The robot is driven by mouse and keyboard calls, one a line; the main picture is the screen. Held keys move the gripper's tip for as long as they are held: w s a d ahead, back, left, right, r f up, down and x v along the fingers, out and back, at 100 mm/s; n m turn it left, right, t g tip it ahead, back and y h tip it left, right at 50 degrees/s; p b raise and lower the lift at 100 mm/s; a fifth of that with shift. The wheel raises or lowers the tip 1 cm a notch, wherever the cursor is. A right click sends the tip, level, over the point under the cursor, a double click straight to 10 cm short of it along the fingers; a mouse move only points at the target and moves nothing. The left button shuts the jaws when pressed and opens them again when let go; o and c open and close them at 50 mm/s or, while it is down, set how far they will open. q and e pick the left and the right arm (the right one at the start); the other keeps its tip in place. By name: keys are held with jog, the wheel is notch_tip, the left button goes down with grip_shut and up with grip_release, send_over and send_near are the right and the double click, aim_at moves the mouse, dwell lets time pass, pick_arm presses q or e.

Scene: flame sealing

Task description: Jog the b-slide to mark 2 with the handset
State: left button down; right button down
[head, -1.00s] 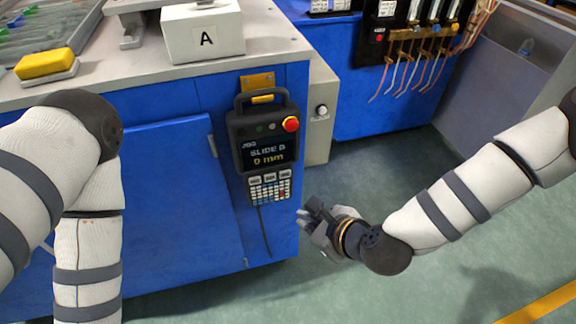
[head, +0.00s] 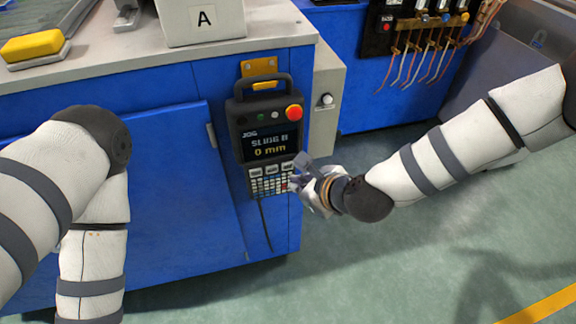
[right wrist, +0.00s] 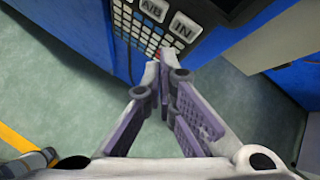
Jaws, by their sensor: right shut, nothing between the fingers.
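The handset (head: 263,138) hangs on the front of the blue cabinet, from a yellow bracket. Its screen (head: 270,145) reads "JOG", "SLIDE B" and "0 mm". A red knob sits at its upper right, and a row of keys above a small keypad (head: 268,184) sits below the screen. My right gripper (head: 296,178) is at the keypad's right edge, shut and empty. In the right wrist view its fingertips (right wrist: 167,58) come together just below the keys marked "A/B" (right wrist: 153,9) and "IN" (right wrist: 182,28); I cannot tell whether they touch. My left gripper is not in view.
A white box marked "A" (head: 202,22) and a yellow block (head: 33,46) are on the machine top. A grey box with a knob (head: 322,105) is beside the handset. Green floor (head: 400,260) is clear at the lower right.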

jog(key=shift+w+a, duration=0.15)
jog(key=shift+w, duration=0.4)
dwell(1.0)
jog(key=shift+w+a, duration=0.15)
jog(key=shift+w, duration=0.25)
